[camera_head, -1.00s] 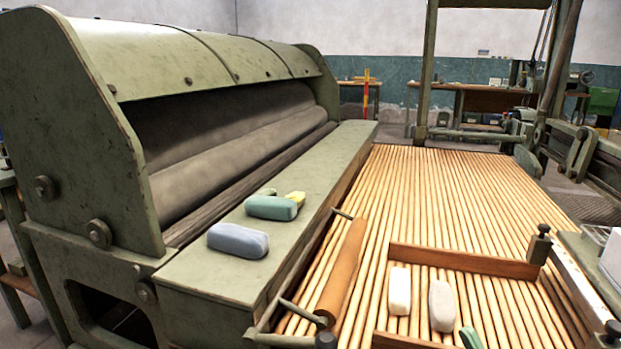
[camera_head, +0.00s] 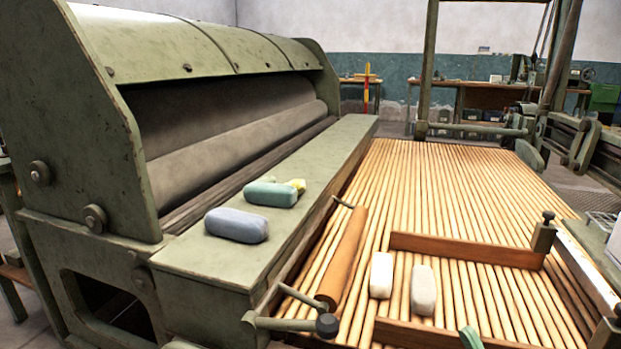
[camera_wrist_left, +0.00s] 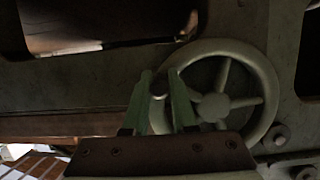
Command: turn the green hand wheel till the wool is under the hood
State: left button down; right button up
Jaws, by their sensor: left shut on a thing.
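The green hand wheel (camera_wrist_left: 262,100), a spoked wheel on the machine's side, shows in the left wrist view. My left gripper (camera_wrist_left: 161,88) is shut at the wheel's left side; a small round grip end shows between its fingers. The likely wool is a white soft piece (camera_head: 381,275) and a pale grey piece (camera_head: 423,290) side by side on the wooden slats, inside a wooden frame (camera_head: 467,250). The green hood (camera_head: 165,45) covers dark rollers at the left, and both pieces lie right of it, in the open.
A blue-grey block (camera_head: 237,226), a teal block (camera_head: 270,194) and a small yellow piece (camera_head: 298,184) sit on the green ledge (camera_head: 210,268) before the hood.

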pick_arm(q)
jog(key=shift+w+a+r, duration=0.35)
jog(key=shift+a, duration=0.3)
jog(key=shift+w+a+f, duration=0.25)
jog(key=shift+a+f, duration=0.3)
jog(key=shift+w+a+f, duration=0.2)
jog(key=shift+a+f, duration=0.35)
jog(key=a, duration=0.1)
jog(key=w+a+f, duration=0.1)
jog(key=a, duration=0.1)
jog(key=shift+f, duration=0.2)
jog(key=shift+d, duration=0.1)
